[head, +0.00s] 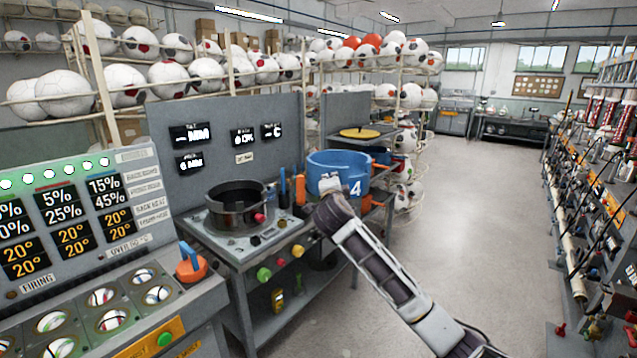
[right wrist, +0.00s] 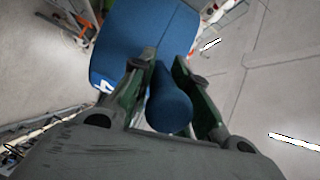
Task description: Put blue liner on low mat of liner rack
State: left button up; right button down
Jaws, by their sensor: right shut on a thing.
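The blue liner (head: 322,171) is an open ring with a white 4 on its side. It is upright in the head view, in front of the liner rack (head: 393,133). My right gripper (head: 331,204) is at the liner's near lower side. In the right wrist view the gripper's fingers (right wrist: 166,72) are shut on a rounded blue handle of the liner (right wrist: 127,35). A yellow round mat (head: 360,132) lies on the rack's upper shelf. The lower part of the rack is mostly hidden behind the liner. My left gripper is not in view.
A bench with a dark ring-shaped pot (head: 236,204) and coloured knobs stands to the left of the liner. A control panel (head: 75,215) is at the near left. Ball racks (head: 189,70) line the back. The floor (head: 487,200) to the right is clear.

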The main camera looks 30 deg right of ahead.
jog(key=s+a+f+n+t+y, duration=0.15)
jog(key=s+a+f+y, duration=0.35)
jog(key=f, duration=0.6)
jog(key=s+a+f+n+y, duration=0.2)
jog(key=s+a+f+n, duration=0.1)
jog(key=a+f, duration=0.55)
jog(key=s+a+f+n+t+y, duration=0.1)
jog(key=s+a+f+n+y, duration=0.25)
jog(key=f, duration=0.85)
jog(key=s+a+f, duration=0.3)
jog(key=s+a, duration=0.1)
jog(key=a, duration=0.6)
jog(key=w+a+r+m+h, duration=0.1)
jog(key=a+r, duration=0.5)
jog(key=a, duration=0.5)
jog(key=shift+a, duration=0.35)
jog(key=shift+w, duration=0.1)
